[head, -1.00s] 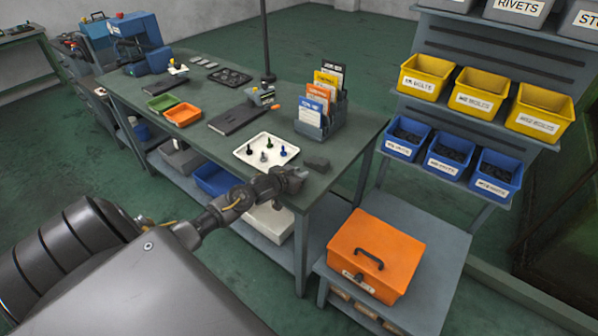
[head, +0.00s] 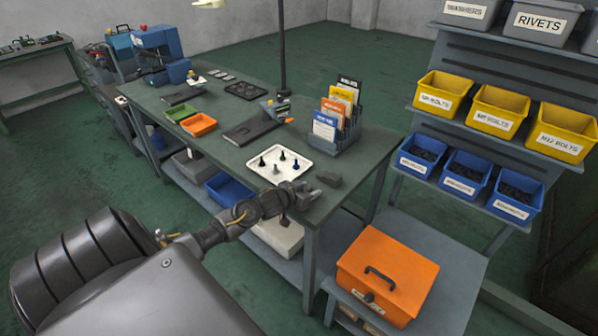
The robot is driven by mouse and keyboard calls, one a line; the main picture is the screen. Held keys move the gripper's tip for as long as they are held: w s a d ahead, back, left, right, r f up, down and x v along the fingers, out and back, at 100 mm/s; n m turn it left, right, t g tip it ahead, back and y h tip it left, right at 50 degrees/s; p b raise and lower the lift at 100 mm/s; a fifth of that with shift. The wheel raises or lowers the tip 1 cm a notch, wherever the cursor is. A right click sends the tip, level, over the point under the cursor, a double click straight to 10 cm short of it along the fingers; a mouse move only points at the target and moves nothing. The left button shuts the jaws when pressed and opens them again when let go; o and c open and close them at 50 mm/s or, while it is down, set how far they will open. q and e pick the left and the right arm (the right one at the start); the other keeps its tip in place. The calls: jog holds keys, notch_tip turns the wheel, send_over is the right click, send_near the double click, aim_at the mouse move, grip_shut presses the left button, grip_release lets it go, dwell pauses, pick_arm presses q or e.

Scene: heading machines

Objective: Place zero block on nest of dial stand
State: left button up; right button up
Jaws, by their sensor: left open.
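My right gripper is not in view.
A white tray (head: 258,168) with several small pegs lies left of the block. Behind it stand a card rack (head: 343,137) and a dark binder (head: 240,133). An orange case (head: 405,265) sits on a lower shelf at right. Bins hang behind.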

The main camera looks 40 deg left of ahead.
pick_arm(q)
jog(key=b+v, duration=0.1)
jog(key=v, duration=0.8)
jog(key=shift+s+d, duration=0.15)
jog(key=shift+d, duration=0.25)
